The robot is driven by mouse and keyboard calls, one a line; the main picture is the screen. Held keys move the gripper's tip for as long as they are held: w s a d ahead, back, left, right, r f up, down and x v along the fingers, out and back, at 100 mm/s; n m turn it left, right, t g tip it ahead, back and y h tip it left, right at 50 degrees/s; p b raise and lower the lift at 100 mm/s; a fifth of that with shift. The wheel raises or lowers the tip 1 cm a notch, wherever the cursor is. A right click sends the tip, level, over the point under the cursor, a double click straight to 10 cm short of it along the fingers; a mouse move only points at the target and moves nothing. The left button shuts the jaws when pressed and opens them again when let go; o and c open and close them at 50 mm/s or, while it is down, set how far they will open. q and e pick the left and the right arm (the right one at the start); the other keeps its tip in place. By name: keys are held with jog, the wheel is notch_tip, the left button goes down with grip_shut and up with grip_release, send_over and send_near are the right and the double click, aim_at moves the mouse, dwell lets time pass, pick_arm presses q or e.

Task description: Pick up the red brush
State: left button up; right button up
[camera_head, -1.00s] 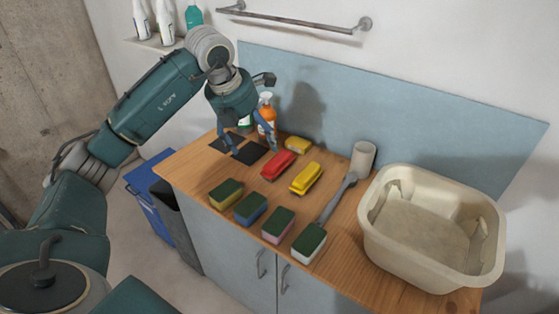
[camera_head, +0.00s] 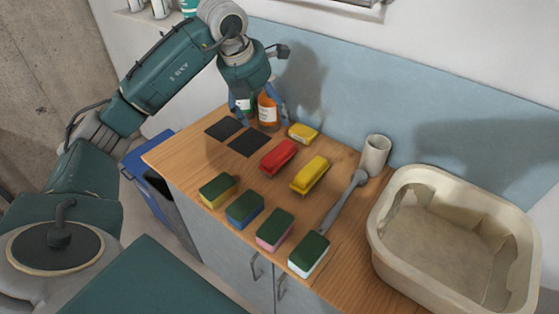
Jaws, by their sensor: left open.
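The red brush (camera_head: 279,157) lies on the wooden counter, left of a yellow brush (camera_head: 310,175). It is in full view with nothing over it. My left gripper (camera_head: 262,120) is open and empty, pointing down at the back of the counter. It is up and left of the red brush in the picture, apart from it. Its fingers show in front of or beside an orange spray bottle (camera_head: 268,108); I cannot tell whether they touch it. My right gripper is not in view.
Several sponges, including a green-topped one (camera_head: 309,254), line the counter's front edge. Two black pads (camera_head: 249,143) lie left. A yellow item (camera_head: 303,132) lies behind.

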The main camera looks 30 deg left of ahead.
pick_arm(q)
notch_tip(320, 180, down, 3)
jog(key=b, duration=0.7)
send_near(275, 150)
jog(key=shift+w+f, duration=0.1)
jog(key=shift+d+f, duration=0.1)
jog(key=shift+f, duration=0.1)
jog(key=p+x, duration=0.1)
jog(key=x, duration=0.4)
jog(key=shift+w, duration=0.1)
jog(key=shift+w+f+p, duration=0.1)
jog(key=shift+f+p, duration=0.2)
jog(key=p+x, duration=0.1)
jog(key=x, duration=0.2)
jog(key=shift+w+f, duration=0.1)
jog(key=shift+f, duration=0.15)
jog(key=shift+w+f, duration=0.25)
jog(key=shift+f, duration=0.2)
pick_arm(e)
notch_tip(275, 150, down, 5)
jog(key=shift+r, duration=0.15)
